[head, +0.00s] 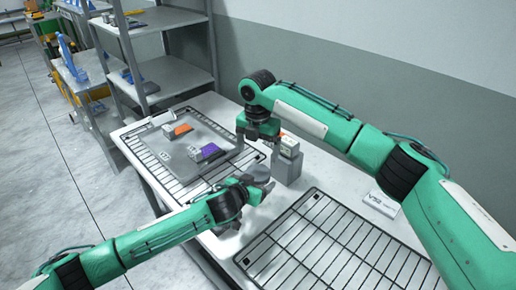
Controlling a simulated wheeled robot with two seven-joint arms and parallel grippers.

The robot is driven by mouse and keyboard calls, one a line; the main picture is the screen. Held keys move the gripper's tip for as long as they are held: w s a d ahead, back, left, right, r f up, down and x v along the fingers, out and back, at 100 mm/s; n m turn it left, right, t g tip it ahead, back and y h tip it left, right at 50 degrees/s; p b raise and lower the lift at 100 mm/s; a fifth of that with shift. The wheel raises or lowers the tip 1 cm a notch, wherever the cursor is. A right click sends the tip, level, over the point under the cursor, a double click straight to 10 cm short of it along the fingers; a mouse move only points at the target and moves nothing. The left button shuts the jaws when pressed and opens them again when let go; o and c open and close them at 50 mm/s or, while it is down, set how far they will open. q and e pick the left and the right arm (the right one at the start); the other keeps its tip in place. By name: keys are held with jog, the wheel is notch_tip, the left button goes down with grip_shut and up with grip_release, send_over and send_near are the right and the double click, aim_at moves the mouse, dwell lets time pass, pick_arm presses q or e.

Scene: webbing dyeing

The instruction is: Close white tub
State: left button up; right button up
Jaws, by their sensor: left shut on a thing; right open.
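A small white tub (289,147) with a yellow-green mark stands upright on a grey block (287,168) near the middle of the table. My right gripper (266,138) is open just left of the tub, pointing down, with no clear contact visible. My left gripper (262,190) is lower and nearer, left of the grey block. It is shut on a small grey round piece (258,173), which looks like a lid; its fingers partly hide it.
A grey tray (190,145) with orange and purple items lies on a wire rack (160,167) at the left. Another wire rack (335,250) lies in front. A white labelled card (381,203) is at the right. Metal shelves (170,75) stand behind.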

aim_at(258, 172)
jog(key=shift+r+n, duration=0.1)
jog(key=shift+n, duration=0.3)
jog(key=shift+f, duration=4.05)
jog(key=shift+c, duration=0.2)
jog(key=c, duration=1)
jog(key=shift+o, duration=0.2)
jog(key=shift+m, duration=1.8)
jog(key=o, duration=1.1)
jog(key=shift+r, duration=0.1)
